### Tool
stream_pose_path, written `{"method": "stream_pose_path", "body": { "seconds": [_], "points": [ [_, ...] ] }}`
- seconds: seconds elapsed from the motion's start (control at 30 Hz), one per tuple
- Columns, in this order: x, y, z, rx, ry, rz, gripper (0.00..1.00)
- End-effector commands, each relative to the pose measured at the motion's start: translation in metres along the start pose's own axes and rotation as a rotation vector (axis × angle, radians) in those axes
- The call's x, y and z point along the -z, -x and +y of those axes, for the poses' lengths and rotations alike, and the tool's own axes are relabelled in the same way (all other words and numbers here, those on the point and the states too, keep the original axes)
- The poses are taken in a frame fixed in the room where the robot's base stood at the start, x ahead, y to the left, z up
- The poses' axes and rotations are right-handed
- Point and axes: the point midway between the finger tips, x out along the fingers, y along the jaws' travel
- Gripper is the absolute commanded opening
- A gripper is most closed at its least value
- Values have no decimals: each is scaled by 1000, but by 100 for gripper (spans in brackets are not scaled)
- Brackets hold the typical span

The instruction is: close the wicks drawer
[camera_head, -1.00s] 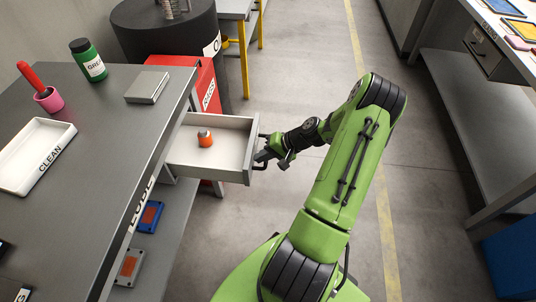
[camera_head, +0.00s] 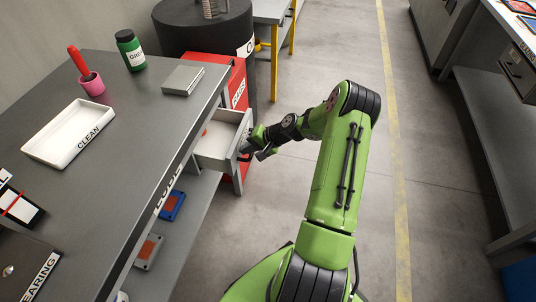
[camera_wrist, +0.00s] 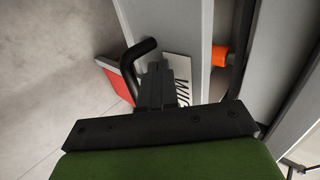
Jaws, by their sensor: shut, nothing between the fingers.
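The wicks drawer (camera_head: 224,138) sticks out from under the grey bench in the head view, partly open. Its front panel (camera_wrist: 193,25) shows in the wrist view with a white label, partly covered, and a black bar handle (camera_wrist: 140,53). My gripper (camera_head: 247,147) is at the outer side of the drawer front. In the wrist view its shut fingers (camera_wrist: 157,78) are beside the handle and over the label, with nothing between them. Whether the fingertips touch the panel is hard to tell. An orange object (camera_wrist: 219,55) is inside the drawer, mostly hidden in the head view.
The bench top (camera_head: 130,180) holds a white CLEAN tray (camera_head: 45,148), a green bottle (camera_head: 131,52), a pink cup (camera_head: 92,85) and a grey box (camera_head: 183,80). A red cabinet (camera_head: 240,85) stands beyond the drawer. Open floor (camera_head: 300,75) lies to the right.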

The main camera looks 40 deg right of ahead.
Motion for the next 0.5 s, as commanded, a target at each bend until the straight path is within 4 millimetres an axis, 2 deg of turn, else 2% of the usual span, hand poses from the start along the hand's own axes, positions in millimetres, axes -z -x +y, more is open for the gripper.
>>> {"method": "stream_pose_path", "body": {
  "seconds": [0.03,0.2,0.5],
  "points": [
    [-1,-12,-10,1,5,-3,0],
    [-1,-43,-39,0,4,-2,0],
    [0,-82,-74,0,1,0,0]
  ]
}}
